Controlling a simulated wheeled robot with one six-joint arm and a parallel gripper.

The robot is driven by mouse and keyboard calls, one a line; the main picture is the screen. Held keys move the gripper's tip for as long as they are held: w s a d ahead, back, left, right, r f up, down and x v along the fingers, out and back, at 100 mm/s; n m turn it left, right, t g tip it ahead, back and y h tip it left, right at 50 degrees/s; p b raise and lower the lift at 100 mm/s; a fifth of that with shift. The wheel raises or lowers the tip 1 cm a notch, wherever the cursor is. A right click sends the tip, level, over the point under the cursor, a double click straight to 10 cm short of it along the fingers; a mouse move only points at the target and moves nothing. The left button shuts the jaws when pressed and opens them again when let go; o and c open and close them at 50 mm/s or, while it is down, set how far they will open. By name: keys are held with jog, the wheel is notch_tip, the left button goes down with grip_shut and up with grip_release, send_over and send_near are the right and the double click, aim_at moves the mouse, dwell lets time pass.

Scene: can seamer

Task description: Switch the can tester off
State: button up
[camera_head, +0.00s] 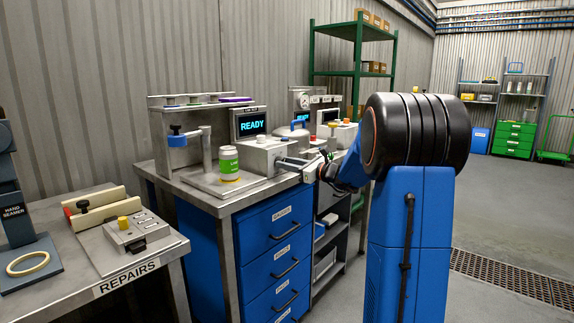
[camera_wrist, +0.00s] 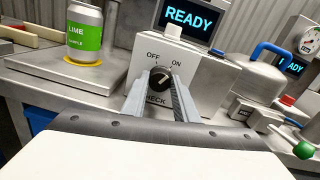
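The can tester is a pale box (camera_head: 259,157) marked CHECK on the bench, below a screen that reads READY (camera_head: 251,123). In the wrist view, its black round knob (camera_wrist: 160,79) sits on the box front (camera_wrist: 142,68) under the words OFF and ON. The white pointer mark on the knob leans up and right, towards ON. My gripper (camera_wrist: 160,83) is at the knob with one finger on each side; whether the fingers press on it is unclear. In the head view, my gripper (camera_head: 291,163) reaches the box from the right and the knob cannot be made out.
A green LIME can (camera_head: 228,162) stands on a plate left of the box; it also shows in the wrist view (camera_wrist: 85,35). A blue-handled unit (camera_wrist: 250,75) stands close on the right, with red and green knobs beyond. A REPAIRS bench (camera_head: 165,255) is at left.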

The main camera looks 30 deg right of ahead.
jog(key=shift+n, duration=0.3)
jog(key=shift+c, duration=0.4)
jog(key=n, duration=1.1)
jog(key=shift+a+f, duration=0.1)
dwell(0.4)
jog(key=o, duration=1.1)
jog(key=shift+h, duration=0.3)
jog(key=shift+s, duration=0.15)
jog(key=v, duration=1.7)
jog(key=shift+s, duration=0.1)
